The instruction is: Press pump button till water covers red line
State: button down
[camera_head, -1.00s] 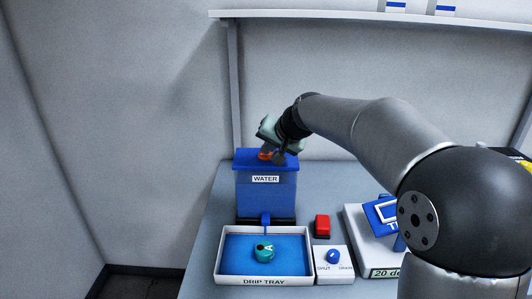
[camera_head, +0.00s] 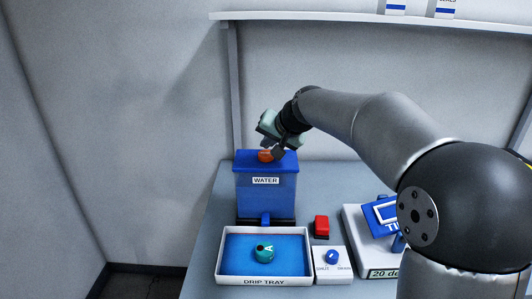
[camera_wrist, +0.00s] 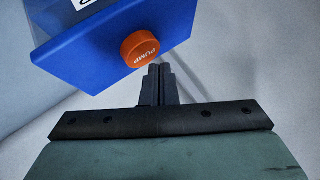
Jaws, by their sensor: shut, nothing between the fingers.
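The blue water tank (camera_head: 266,196), labelled WATER, stands at the back of the bench. Its orange pump button (camera_head: 265,155) is on the lid and reads PUMP in the wrist view (camera_wrist: 140,48). My gripper (camera_wrist: 160,70) is shut and empty, its tips close beside the button; in the head view the gripper (camera_head: 276,152) is just above the lid. Whether the tips touch the button I cannot tell. A teal round piece marked A (camera_head: 265,252) sits in the drip tray (camera_head: 265,281) below the spout. I cannot make out a red line or the water level.
A red block (camera_head: 321,226) and a white box with a blue knob (camera_head: 332,257) stand right of the tray. A white device with a blue frame (camera_head: 382,212) is farther right, partly behind my arm. A shelf (camera_head: 300,16) runs above.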

aim_at(268, 155)
jog(key=shift+r, duration=0.15)
notch_tip(268, 155, up, 5)
jog(key=p, duration=0.4)
dwell(0.4)
jog(key=s+d+f+g+h, duration=0.1)
jog(key=s+d+f, duration=0.4)
jog(key=s, duration=0.7)
jog(key=s+d+f+n+g+h, duration=0.1)
jog(key=s+d+f, duration=0.5)
jog(key=s, duration=0.7)
jog(key=s+d+f+g+h, duration=0.3)
jog(key=s+d+f+g, duration=0.2)
jog(key=s+f, duration=0.3)
jog(key=s+d, duration=0.1)
jog(key=s, duration=0.3)
jog(key=shift+s+f+n, duration=0.35)
jog(key=shift+f+n, duration=0.05)
